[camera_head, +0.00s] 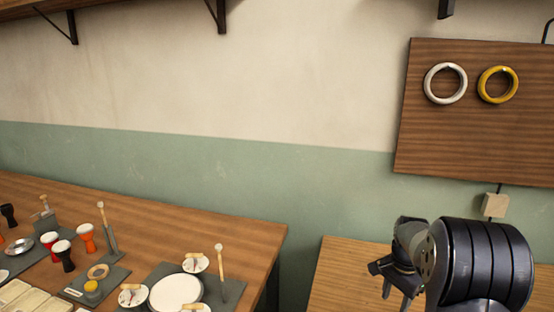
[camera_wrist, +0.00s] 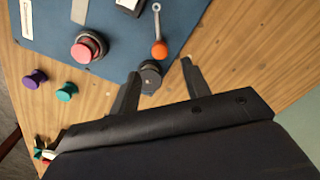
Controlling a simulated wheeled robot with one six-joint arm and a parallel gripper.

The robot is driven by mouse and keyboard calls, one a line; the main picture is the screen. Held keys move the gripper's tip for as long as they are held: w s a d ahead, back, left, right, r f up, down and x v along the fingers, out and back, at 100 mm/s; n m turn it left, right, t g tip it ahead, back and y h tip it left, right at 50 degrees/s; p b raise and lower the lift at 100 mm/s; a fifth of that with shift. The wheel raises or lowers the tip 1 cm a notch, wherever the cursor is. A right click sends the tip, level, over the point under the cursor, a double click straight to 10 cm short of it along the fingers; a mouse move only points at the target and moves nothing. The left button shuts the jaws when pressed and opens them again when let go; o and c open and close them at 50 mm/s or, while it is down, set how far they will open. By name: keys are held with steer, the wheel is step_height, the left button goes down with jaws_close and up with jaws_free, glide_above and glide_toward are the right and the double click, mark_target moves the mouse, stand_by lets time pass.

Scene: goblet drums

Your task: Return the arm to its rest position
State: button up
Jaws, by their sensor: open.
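My gripper (camera_head: 396,292) is in the lower right of the head view, over the wooden table on the right. In the wrist view my gripper (camera_wrist: 160,68) has its two dark fingers spread apart, with nothing held between them. A small dark grey round piece (camera_wrist: 150,72) shows beyond the gap, close to the left finger. It appears to be on the table at the edge of a blue mat (camera_wrist: 50,40); how far it is from the fingers I cannot tell. Most of my arm is outside the head view.
A red-topped round piece (camera_wrist: 86,48) and an orange-ended stick (camera_wrist: 159,50) lie on the mat. Purple (camera_wrist: 35,78) and teal (camera_wrist: 67,92) spools stand beside it. The left table (camera_head: 190,225) carries small goblet drums (camera_head: 86,238). A wall board (camera_head: 440,130) holds two rings.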

step_height(320, 180, down, 7)
steer(key=shift+s+f, duration=0.1)
steer(key=shift+n+p, duration=0.3)
steer(key=n, duration=0.3)
steer(key=shift+p, duration=0.35)
steer(key=n, duration=0.2)
steer(key=n+p, duration=0.1)
steer(key=n, duration=0.1)
steer(key=shift+r+n, duration=0.2)
steer(key=shift+n, duration=0.2)
steer(key=n+p, duration=0.2)
steer(key=n, duration=0.1)
steer(key=shift+n, duration=0.4)
steer(key=n+p, duration=0.2)
steer(key=n, duration=0.1)
steer(key=shift+n+p, duration=0.35)
steer(key=shift+n, duration=0.05)
steer(key=shift+r, duration=0.4)
steer(key=shift+r+b, duration=0.5)
steer(key=shift+r, duration=1.6)
steer(key=shift+f, duration=0.1)
